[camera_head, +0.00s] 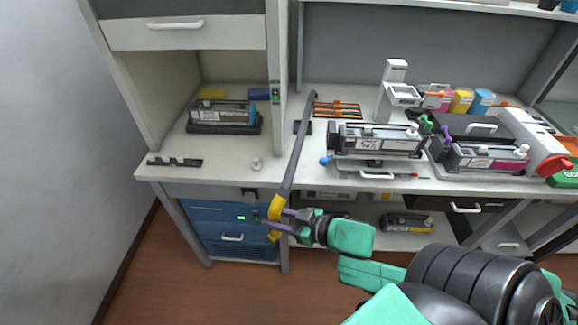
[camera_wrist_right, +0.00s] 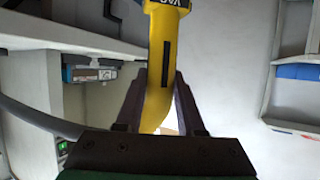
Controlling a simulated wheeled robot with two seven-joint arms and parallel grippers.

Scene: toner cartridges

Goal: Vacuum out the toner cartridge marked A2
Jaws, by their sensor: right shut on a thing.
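My right gripper (camera_head: 281,222) is shut on the yellow handle (camera_head: 274,216) of a dark vacuum wand (camera_head: 296,155). The wand slants up in front of the bench. In the right wrist view the yellow handle (camera_wrist_right: 166,70) stands between the two dark fingers. Toner cartridges lie in the left cabinet (camera_head: 222,112), at the bench middle (camera_head: 375,140), at the right (camera_head: 485,157) and on the low shelf (camera_head: 406,222). Their labels are too small to read, so I cannot tell which is A2. The blue vacuum unit (camera_head: 205,231) with a green light stands under the bench. My left gripper is not in view.
A white stand (camera_head: 392,92) and an orange rack (camera_head: 338,109) are behind the middle cartridge. Coloured boxes (camera_head: 461,101) stand at the back right. A small white knob (camera_head: 256,163) and a dark strip (camera_head: 175,162) lie near the front left edge. The floor before the bench is clear.

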